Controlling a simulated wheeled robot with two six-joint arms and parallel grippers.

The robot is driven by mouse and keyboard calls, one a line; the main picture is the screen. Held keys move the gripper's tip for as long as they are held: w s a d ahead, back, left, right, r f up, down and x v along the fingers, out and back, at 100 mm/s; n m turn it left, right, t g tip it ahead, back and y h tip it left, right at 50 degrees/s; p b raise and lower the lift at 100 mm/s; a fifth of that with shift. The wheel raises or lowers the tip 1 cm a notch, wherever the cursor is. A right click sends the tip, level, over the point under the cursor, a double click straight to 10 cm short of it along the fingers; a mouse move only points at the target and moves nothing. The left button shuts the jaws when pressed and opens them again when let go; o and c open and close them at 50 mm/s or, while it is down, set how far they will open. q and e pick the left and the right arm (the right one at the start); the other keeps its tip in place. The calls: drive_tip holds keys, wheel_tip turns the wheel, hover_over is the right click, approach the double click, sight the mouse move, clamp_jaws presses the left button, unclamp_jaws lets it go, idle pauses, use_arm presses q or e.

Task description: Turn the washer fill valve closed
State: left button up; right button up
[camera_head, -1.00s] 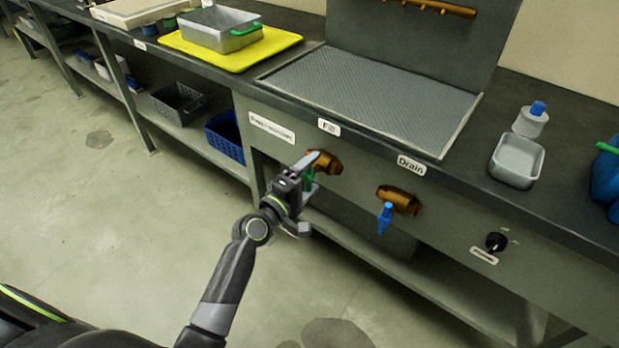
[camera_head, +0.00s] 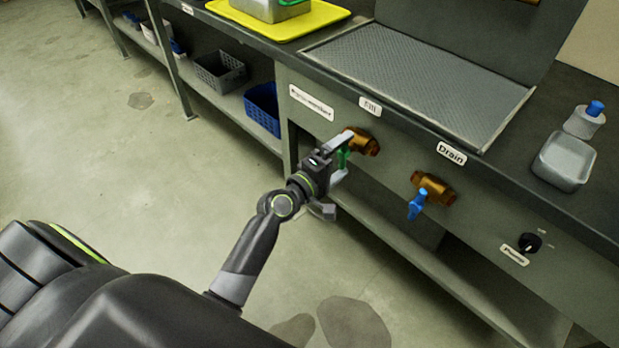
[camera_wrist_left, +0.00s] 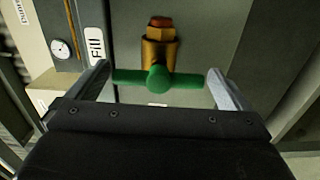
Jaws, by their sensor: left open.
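The fill valve is a brass body (camera_head: 364,143) with a green handle (camera_head: 343,157), on the front panel under the "Fill" label (camera_head: 370,106). My left gripper (camera_head: 344,158) is at this valve, its fingers on both sides of the handle. In the left wrist view the brass body (camera_wrist_left: 158,52) and green T-shaped handle (camera_wrist_left: 158,79) lie between the open fingers of the gripper (camera_wrist_left: 158,84). The handle's ends come close to both fingertips; I cannot tell if they touch. My right gripper is not in view.
To the right are the drain valve (camera_head: 434,188) with a blue handle and a black knob (camera_head: 529,243). Baskets (camera_head: 264,107) sit on the lower shelf. The floor at left is clear.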

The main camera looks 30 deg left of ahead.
use_arm(q)
drive_tip(key=b+v, duration=0.1)
drive_tip(key=v, duration=1.5)
drive_tip(key=shift+b, duration=0.4)
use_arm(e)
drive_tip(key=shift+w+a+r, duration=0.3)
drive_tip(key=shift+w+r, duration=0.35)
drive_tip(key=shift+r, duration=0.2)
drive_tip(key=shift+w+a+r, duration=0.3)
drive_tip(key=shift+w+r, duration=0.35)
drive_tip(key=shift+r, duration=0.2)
